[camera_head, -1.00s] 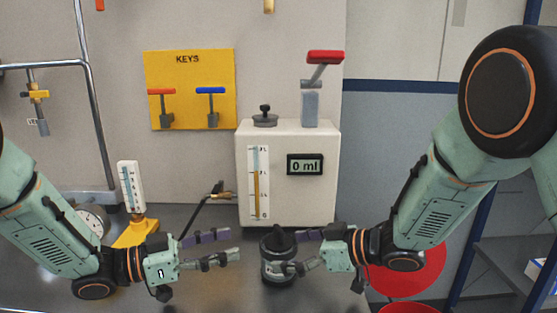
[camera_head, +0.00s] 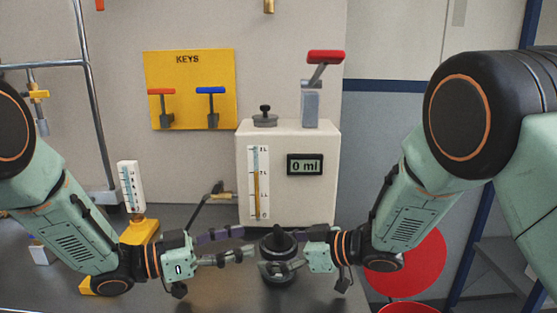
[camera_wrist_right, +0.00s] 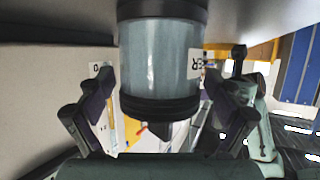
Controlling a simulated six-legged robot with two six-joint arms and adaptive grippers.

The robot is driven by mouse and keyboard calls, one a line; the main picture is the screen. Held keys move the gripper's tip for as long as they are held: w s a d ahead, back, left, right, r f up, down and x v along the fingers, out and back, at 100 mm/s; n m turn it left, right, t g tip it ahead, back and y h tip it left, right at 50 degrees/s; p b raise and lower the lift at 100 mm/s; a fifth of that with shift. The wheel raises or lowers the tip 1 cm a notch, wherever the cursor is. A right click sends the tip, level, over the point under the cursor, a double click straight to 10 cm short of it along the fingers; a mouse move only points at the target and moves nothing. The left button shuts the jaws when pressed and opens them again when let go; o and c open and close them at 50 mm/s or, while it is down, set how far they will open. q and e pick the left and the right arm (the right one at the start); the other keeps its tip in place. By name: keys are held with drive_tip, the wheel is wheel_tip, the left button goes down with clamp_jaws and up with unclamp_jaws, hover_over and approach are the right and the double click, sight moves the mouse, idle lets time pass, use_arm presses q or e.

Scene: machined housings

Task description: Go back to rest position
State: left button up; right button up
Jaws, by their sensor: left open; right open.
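My left gripper (camera_head: 238,246) is open and empty in the head view, low over the bench and just left of a dark cylindrical container with a black pointed top (camera_head: 280,243). My right gripper (camera_head: 280,252) is open, its fingers at the container. In the right wrist view the container's clear grey body (camera_wrist_right: 160,58) has black end bands and a partly readable label. It lies between the right gripper's spread fingers (camera_wrist_right: 160,112), with visible gaps on both sides. The container stands on the bench.
A white dispenser (camera_head: 320,200) reading "0 ml" stands behind the container. A yellow KEYS board (camera_head: 190,65) hangs on the wall. A yellow stand with a white gauge (camera_head: 132,188) is behind my left arm. A red round object (camera_head: 425,262) is below right.

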sight(276, 233)
drive_tip(key=shift+d+r, duration=0.1)
drive_tip(key=v, duration=0.8)
drive_tip(key=shift+s+d, duration=0.1)
drive_tip(key=shift+d, duration=0.2)
drive_tip(key=x, duration=0.9)
drive_tip(key=shift+s+a, duration=0.1)
drive_tip(key=shift+a, duration=0.05)
use_arm(q)
drive_tip(key=x, duration=0.9)
drive_tip(key=shift+d, duration=0.25)
use_arm(e)
drive_tip(key=shift+d+r, duration=0.15)
drive_tip(key=shift+d, duration=0.05)
use_arm(q)
wheel_tip(276, 233, up, 11)
drive_tip(key=shift+f, duration=0.2)
use_arm(e)
drive_tip(key=shift+a, duration=0.1)
use_arm(q)
wheel_tip(276, 233, up, 7)
drive_tip(key=m+g+h, duration=0.1)
drive_tip(key=m+g, duration=0.2)
drive_tip(key=g, duration=0.2)
drive_tip(key=shift+s+d+m+g, duration=0.25)
drive_tip(key=shift+s+m+g, duration=0.15)
